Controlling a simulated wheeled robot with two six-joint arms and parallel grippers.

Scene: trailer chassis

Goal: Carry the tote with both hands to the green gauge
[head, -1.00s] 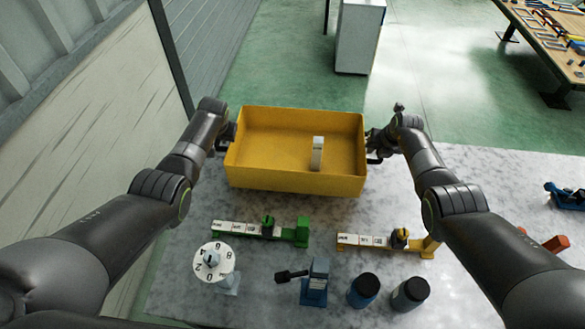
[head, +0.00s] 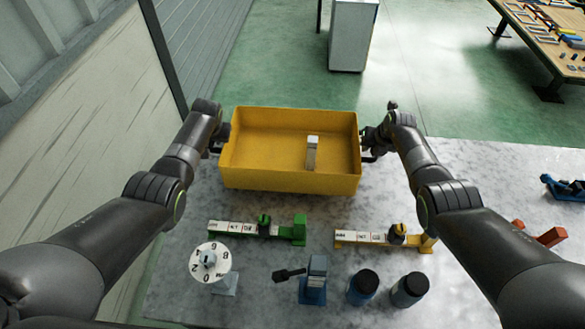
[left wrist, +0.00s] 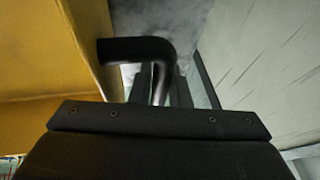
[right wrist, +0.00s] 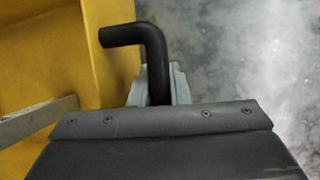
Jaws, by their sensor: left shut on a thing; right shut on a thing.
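The yellow tote (head: 290,178) is at the back of the grey table, between my two arms. A small white-topped block (head: 312,152) stands inside it, right of the middle. My left gripper (head: 217,145) is shut on the tote's black left handle, which shows in the left wrist view (left wrist: 140,50). My right gripper (head: 368,150) is shut on the black right handle, which shows in the right wrist view (right wrist: 145,45). The green gauge (head: 255,230) lies on the table in front of the tote, toward its left. Whether the tote touches the table is hard to tell.
A yellow gauge (head: 385,239) lies right of the green one. A numbered dial (head: 210,262), a blue device with a black lever (head: 314,280) and two dark-lidded jars (head: 363,287) stand nearer me. A wall panel (head: 100,150) rises at left.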

